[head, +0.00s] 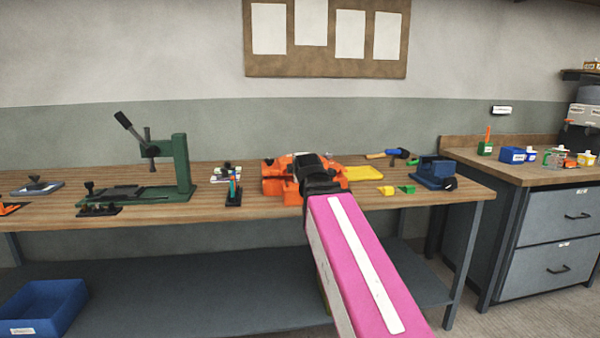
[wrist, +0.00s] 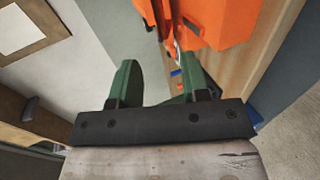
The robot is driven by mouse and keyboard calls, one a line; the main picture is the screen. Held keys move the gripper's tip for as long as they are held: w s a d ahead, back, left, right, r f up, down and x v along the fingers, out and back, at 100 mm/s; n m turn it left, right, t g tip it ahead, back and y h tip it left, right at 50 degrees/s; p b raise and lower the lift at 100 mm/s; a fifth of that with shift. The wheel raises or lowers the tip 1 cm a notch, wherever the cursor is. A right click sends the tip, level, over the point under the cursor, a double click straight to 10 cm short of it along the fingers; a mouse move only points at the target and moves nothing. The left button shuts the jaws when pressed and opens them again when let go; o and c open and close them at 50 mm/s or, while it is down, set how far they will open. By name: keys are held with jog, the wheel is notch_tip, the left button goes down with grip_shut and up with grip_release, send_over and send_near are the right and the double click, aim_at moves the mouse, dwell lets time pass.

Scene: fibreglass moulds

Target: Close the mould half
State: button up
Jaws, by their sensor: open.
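An orange mould (head: 274,186) stands on the workbench, partly covered by my arm in the head view. It also shows at the top of the wrist view (wrist: 228,18), beyond the fingertips, with a dark part along its left side. How far its half stands open cannot be told. My gripper (wrist: 162,72) has two green fingers spread apart with nothing seen between them. The fingertips point towards the mould and appear apart from it. In the head view my pink arm and black wrist hide the fingers.
On the wooden bench (head: 60,217), a green press (head: 181,165) stands left and a small black stand (head: 233,192) stands nearer the mould. Right of the mould are a yellow tray (head: 363,174), small yellow and green blocks, and a blue vice-like device (head: 434,172).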

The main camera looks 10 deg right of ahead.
jog(key=shift+s, duration=0.1)
jog(key=c, duration=0.4)
jog(key=shift+w+d+r+m, duration=0.15)
jog(key=shift+w+d+m, duration=0.1)
jog(key=shift+w+m, duration=0.05)
grip_shut()
jog(key=w+d+r+m+g, duration=0.3)
jog(key=w+d+r+m, duration=0.15)
jog(key=d+m, duration=0.45)
jog(key=w+d+r+m+g, duration=0.3)
jog(key=w+d+r+m, duration=0.15)
jog(key=d+m, duration=0.45)
jog(key=w+f, duration=0.6)
jog(key=f, duration=0.6)
jog(key=shift+d+f+n, duration=0.25)
jog(key=shift+d+n, duration=0.05)
